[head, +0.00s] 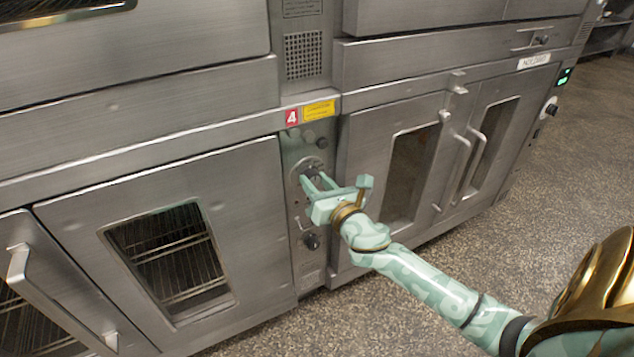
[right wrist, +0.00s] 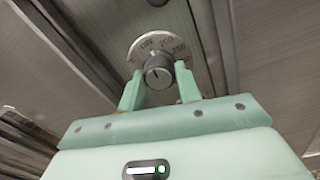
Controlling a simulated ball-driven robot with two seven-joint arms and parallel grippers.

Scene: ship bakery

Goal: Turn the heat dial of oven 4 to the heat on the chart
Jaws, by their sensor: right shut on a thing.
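Oven 4 is marked by a red label with a white 4 (head: 292,117) on the steel column between the doors. Its heat dial (head: 308,167) sits on this column below the label, partly hidden by my right gripper (head: 317,182). In the right wrist view the dark dial knob (right wrist: 158,72) stands between the two fingers of my right gripper (right wrist: 159,88), which is shut on it. A pale round scale plate (right wrist: 149,42) surrounds the knob; its marks are too small to read surely. No heat chart can be made out. My left gripper is not in view.
A yellow label (head: 319,110) is beside the red one. A lower black knob (head: 311,241) sits under the dial. Oven doors with protruding handles (head: 473,160) stand on both sides. Another dial (head: 549,108) is at the far right. The speckled floor (head: 480,245) is clear.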

